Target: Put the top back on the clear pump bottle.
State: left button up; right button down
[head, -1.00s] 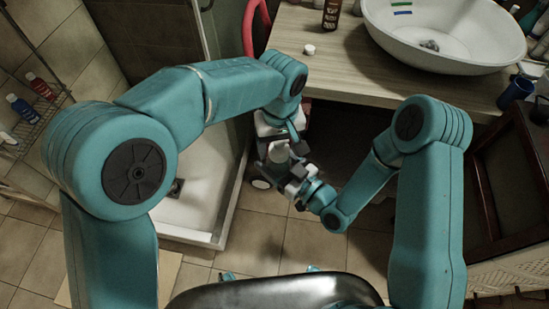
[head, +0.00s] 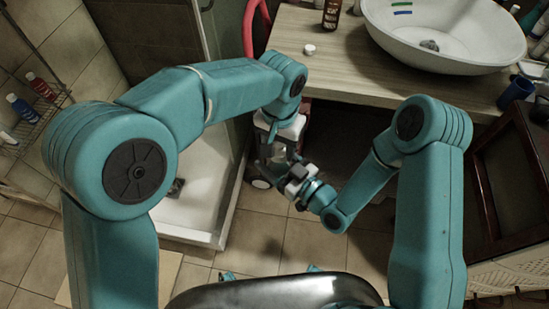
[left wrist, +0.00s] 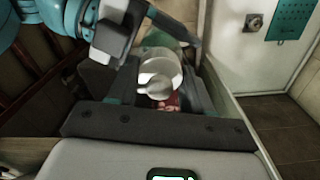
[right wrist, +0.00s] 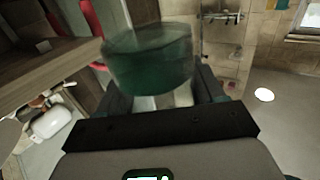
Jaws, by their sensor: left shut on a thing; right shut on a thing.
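My left gripper (head: 282,138) is shut on the pump top (left wrist: 157,84), a silvery round piece with a spout, seen close between its fingers in the left wrist view. My right gripper (head: 290,172) is shut on the clear pump bottle (right wrist: 150,55), which looks green and slightly blurred in the right wrist view. The bottle also shows behind the top in the left wrist view (left wrist: 162,40). The two grippers are close together below the counter edge. Whether top and bottle touch, I cannot tell; in the head view both are small and partly hidden by the grippers.
A wooden counter (head: 335,75) with a white basin (head: 445,35), a brown bottle (head: 331,14) and a small white piece (head: 309,50) is beyond the grippers. A shower tray (head: 195,215) is at left, a dark wooden frame (head: 490,170) at right. Tiled floor is open below.

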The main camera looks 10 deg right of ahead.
pick_arm(q)
jog(key=m, duration=0.8)
jog(key=o, duration=1.2)
jog(key=shift+c, duration=0.2)
jog(key=shift+r, duration=2.25)
jog(key=shift+c, duration=0.3)
